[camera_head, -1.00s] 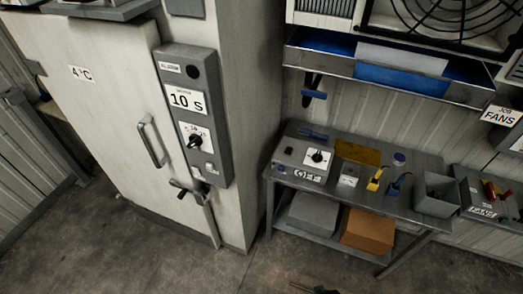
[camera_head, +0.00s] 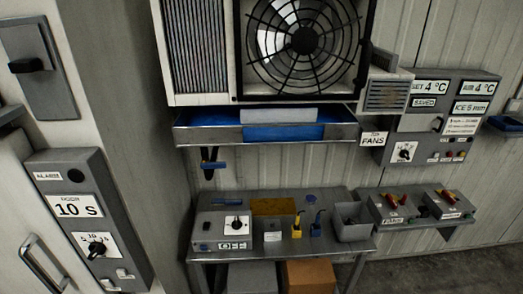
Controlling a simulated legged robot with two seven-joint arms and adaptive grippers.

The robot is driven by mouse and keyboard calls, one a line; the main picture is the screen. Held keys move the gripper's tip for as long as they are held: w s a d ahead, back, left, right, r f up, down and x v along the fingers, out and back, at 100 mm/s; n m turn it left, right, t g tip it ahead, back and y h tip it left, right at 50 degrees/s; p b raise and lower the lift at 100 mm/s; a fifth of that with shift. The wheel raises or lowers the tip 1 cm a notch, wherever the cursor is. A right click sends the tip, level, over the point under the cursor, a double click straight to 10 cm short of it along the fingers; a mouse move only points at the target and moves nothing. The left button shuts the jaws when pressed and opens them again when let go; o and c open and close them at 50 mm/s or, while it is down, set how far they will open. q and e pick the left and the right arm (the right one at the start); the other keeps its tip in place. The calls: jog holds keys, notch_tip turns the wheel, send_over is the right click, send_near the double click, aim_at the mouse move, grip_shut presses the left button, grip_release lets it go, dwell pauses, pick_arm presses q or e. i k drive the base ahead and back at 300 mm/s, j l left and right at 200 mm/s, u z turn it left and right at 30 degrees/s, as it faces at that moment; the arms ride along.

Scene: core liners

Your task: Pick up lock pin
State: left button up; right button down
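I cannot make out a lock pin for certain. A yellow-topped item (camera_head: 297,225) and a blue-topped item (camera_head: 316,224), each with a dark loop or cord, stand on the metal bench (camera_head: 337,197). Beside them is a grey open bin (camera_head: 353,222). A grey box with a dial and an "OFF" label (camera_head: 221,231) stands at the bench's left end. Red handles (camera_head: 395,202) show on a box on the side shelf to the right. Neither of my grippers is in view.
A big fan (camera_head: 306,41) hangs above a blue-lined tray (camera_head: 281,133). A control panel (camera_head: 441,117) is on the right wall. The cold-room door handle (camera_head: 43,264) and a "10 S" panel (camera_head: 73,207) are at left. Floor is clear at lower right.

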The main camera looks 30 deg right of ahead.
aim_at(402, 203)
jog(key=i+j+z, duration=0.15)
jog(key=z, duration=0.9)
